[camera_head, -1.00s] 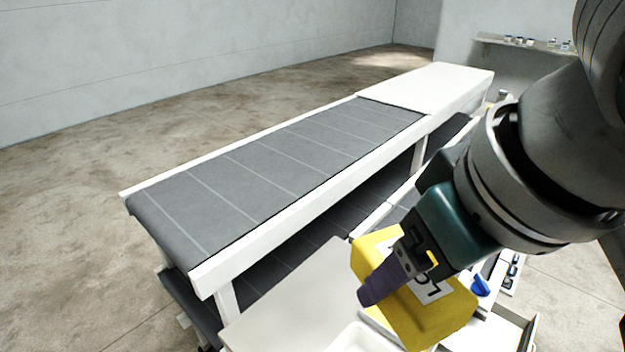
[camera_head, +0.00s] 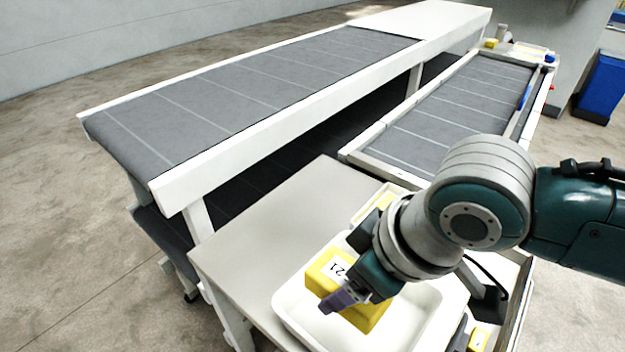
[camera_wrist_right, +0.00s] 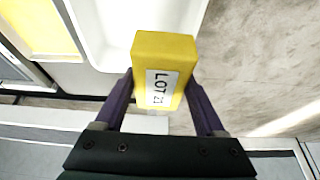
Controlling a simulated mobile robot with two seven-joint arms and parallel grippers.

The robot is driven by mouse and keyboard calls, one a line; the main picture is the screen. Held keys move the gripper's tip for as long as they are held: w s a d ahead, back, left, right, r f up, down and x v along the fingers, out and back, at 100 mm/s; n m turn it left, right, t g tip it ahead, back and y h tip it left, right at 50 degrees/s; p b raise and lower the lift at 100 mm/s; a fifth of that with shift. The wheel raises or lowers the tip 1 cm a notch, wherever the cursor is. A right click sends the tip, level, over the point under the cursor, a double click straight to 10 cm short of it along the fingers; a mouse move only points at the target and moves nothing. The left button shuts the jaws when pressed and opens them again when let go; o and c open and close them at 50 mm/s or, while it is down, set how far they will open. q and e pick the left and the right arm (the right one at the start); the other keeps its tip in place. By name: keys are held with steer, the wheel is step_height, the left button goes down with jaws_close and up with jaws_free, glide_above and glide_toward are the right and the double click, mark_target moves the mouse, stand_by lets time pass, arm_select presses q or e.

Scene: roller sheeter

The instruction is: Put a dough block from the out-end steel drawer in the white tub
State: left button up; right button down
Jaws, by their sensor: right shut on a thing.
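A yellow dough block (camera_head: 325,272) with a white label is held in my right gripper (camera_head: 342,300), which is shut on it. The block is over the white tub (camera_head: 418,318) in the head view; I cannot tell whether it touches the tub floor. In the right wrist view the label on the block (camera_wrist_right: 165,55) reads LOT 21, between the two purple fingers, with the white tub (camera_wrist_right: 110,35) beyond it. Another yellow block (camera_head: 479,338) lies in the open drawer (camera_head: 517,305) at the lower right. My left gripper is not in view.
The tub stands on a pale table (camera_head: 270,225) whose left part is clear. A smaller tray with yellow content (camera_head: 378,204) is behind the tub. The grey belt (camera_head: 250,90) runs along the left, a lower belt (camera_head: 460,110) behind. A blue bin (camera_head: 602,88) stands far right.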

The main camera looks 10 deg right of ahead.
mark_target(385, 310)
step_height(385, 310, down, 10)
steer(key=b, duration=0.7)
steer(key=shift+f+b, duration=0.15)
steer(key=shift+b, duration=0.15)
steer(key=shift+f+b, duration=0.7)
steer(key=shift+f, duration=0.3)
jaws_free()
steer(key=shift+r, duration=0.1)
steer(key=shift+s+d+r, duration=0.1)
steer(key=shift+s+r, duration=0.05)
steer(key=shift+r, duration=0.2)
steer(key=p+v, duration=0.1)
steer(key=v, duration=0.8)
steer(key=shift+p, duration=0.3)
